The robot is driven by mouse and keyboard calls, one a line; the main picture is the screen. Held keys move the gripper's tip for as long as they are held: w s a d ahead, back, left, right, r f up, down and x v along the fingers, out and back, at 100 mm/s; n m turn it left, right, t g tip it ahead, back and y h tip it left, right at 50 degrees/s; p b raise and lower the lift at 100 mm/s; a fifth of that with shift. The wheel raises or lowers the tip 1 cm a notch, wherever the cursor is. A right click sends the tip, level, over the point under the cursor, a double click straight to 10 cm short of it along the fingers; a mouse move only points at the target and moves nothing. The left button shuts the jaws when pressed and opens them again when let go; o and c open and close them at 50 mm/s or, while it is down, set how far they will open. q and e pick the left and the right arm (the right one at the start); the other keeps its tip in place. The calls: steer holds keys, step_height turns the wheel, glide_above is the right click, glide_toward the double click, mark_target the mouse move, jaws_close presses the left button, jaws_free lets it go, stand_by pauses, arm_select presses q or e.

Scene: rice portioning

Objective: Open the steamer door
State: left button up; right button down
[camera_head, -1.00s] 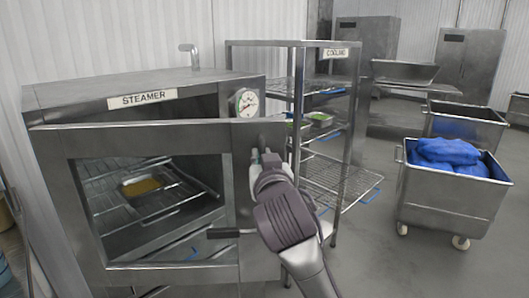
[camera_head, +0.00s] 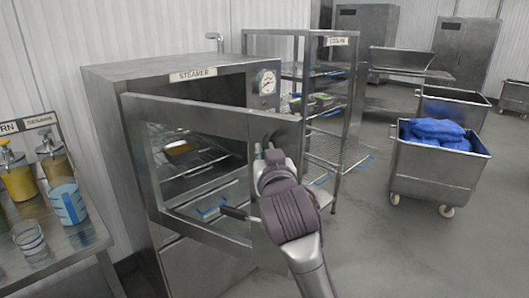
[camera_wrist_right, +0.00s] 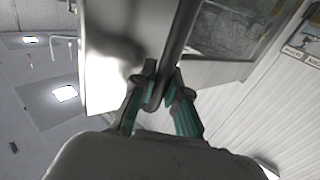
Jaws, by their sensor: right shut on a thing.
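The steamer (camera_head: 125,130) is a steel cabinet at left centre in the head view, with a name label (camera_head: 193,75) and a round gauge (camera_head: 265,82). Its windowed door (camera_head: 205,113) stands ajar, its right side swung out from the body. My right gripper (camera_head: 266,152) is at the door's right side. In the right wrist view, my right gripper (camera_wrist_right: 161,82) has its green fingers closed around the grey bar of the door handle (camera_wrist_right: 181,40). My left gripper is not in view.
Racks and a small pan (camera_head: 180,147) show inside the steamer. A cooling rack (camera_head: 300,41) stands just right of it. A steel cart (camera_head: 430,175) with blue contents is farther right. A counter (camera_head: 85,235) with dispensers and a blue-marked jug (camera_head: 68,204) is at left.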

stand_by(0.3)
steer(key=c, duration=1.2)
jaws_free()
steer(key=shift+s+d, duration=0.1)
steer(key=shift+d, duration=0.1)
step_height(320, 180, up, 10)
steer(key=shift+r, duration=0.1)
